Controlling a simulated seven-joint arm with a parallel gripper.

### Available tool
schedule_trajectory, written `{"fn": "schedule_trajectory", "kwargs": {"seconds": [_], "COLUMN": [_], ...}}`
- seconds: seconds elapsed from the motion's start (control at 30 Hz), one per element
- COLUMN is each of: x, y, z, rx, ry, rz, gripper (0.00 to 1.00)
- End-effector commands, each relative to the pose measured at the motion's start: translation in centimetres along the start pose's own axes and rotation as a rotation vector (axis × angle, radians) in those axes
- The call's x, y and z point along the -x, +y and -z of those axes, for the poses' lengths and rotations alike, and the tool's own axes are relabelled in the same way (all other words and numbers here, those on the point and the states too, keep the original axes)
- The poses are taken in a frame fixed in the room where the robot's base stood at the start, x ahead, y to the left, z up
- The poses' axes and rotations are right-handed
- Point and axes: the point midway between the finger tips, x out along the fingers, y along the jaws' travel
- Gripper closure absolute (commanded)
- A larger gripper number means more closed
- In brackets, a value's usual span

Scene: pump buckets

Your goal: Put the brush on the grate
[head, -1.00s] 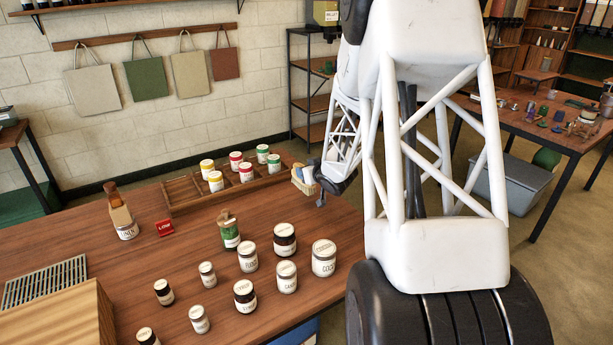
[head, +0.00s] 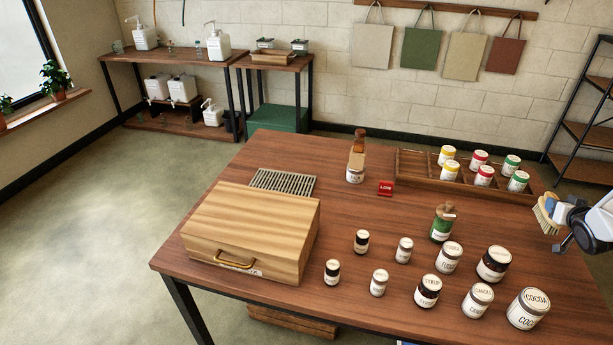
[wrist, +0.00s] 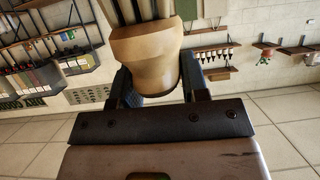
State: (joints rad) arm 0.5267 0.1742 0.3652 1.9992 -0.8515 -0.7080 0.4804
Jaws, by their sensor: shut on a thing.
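The brush (head: 546,217) has pale bristles and shows at the right edge of the head view. My gripper (head: 568,214) is shut on it and holds it beyond the right end of the table, above table height. In the wrist view the tan brush body (wrist: 146,62) sits between the two dark fingers of my gripper (wrist: 158,85). The grate (head: 283,182) is a grey slatted rack lying flat on the table at the back left, behind the wooden box. Its top is bare. The brush is far to the right of it.
A wooden box (head: 252,232) with a handle stands in front of the grate. Several jars (head: 449,257) fill the front right; a wooden tray (head: 411,168) holds paint jars at the back.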

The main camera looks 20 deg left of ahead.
Motion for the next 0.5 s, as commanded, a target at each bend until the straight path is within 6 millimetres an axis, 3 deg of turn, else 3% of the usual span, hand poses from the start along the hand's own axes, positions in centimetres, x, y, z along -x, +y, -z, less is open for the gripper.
{"fn": "schedule_trajectory", "kwargs": {"seconds": [0.17, 0.5], "x": [0.8, 3.6], "y": [0.0, 0.0], "z": [2.1, 8.7], "rx": [0.002, 0.003], "ry": [0.003, 0.003], "rz": [-0.001, -0.001], "gripper": [0.84, 0.84]}}
